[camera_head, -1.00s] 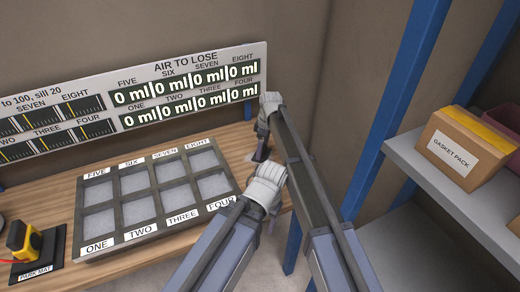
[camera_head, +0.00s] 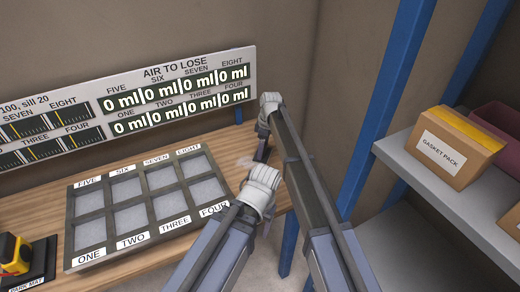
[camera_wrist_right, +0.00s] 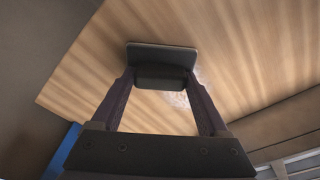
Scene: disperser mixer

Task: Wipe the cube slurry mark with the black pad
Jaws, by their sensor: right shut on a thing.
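My right gripper (camera_head: 261,153) points down over the right end of the wooden bench, just right of the slurry mark in the head view. In the right wrist view its two fingers (camera_wrist_right: 160,82) are closed on the grip block of the black pad (camera_wrist_right: 160,56). The pad's flat plate lies at or just above the wood; I cannot tell if it touches. The slurry mark (camera_head: 244,163) is a pale, whitish smear on the bench. In the wrist view the mark (camera_wrist_right: 181,99) shows beside the pad and between the fingers, partly hidden.
An eight-compartment tray (camera_head: 152,204) stands left of the mark. A display board (camera_head: 150,105) stands behind it. A yellow-black tape measure (camera_head: 14,252) sits on the park mat at left. A blue post (camera_head: 377,130) and a shelf with a gasket pack box (camera_head: 452,150) are at right.

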